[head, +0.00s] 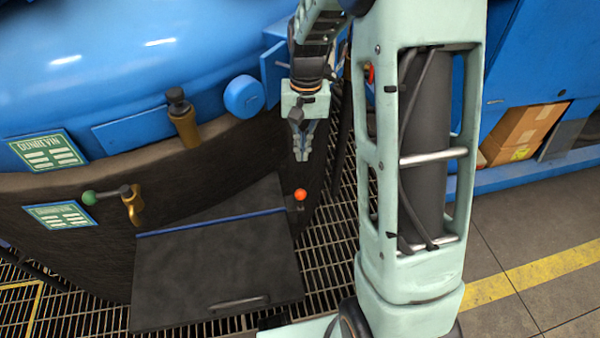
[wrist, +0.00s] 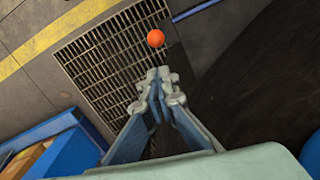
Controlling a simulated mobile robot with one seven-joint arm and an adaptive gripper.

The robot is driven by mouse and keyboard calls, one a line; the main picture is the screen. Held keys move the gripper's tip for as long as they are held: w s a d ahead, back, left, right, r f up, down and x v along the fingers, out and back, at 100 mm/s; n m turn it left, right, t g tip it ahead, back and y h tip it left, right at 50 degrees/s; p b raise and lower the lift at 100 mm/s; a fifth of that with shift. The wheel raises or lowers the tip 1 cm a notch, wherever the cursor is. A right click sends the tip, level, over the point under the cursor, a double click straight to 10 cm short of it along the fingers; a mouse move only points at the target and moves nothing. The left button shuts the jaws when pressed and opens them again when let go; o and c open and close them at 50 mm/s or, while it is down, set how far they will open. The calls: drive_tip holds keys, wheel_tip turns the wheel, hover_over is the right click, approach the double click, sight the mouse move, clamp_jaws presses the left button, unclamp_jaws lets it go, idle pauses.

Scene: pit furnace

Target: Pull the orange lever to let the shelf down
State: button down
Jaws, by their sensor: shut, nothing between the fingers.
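The orange lever knob (head: 301,194) is a small ball on a short dark stem at the right rear corner of the dark shelf. The shelf (head: 215,265) is a flat dark panel with a blue strip along its back edge and a handle near its front edge. My gripper (head: 302,157) points down above the orange knob, apart from it. In the wrist view the orange knob (wrist: 155,38) shows just beyond the fingertips of my gripper (wrist: 158,75). The fingers are together with nothing between them.
A green-knobbed lever (head: 90,197) is on the dark furnace wall at the left. The blue furnace body (head: 130,60) rises behind. Metal floor grating (head: 340,230) surrounds the shelf. A cardboard box (head: 525,125) sits in a blue rack at the right.

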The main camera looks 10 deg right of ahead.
drive_tip(key=b, duration=0.3)
hover_over(300, 201)
drive_tip(key=w+d, duration=0.1)
drive_tip(key=w, duration=0.3)
wheel_tip(300, 201, down, 10)
drive_tip(key=shift+s, duration=0.2)
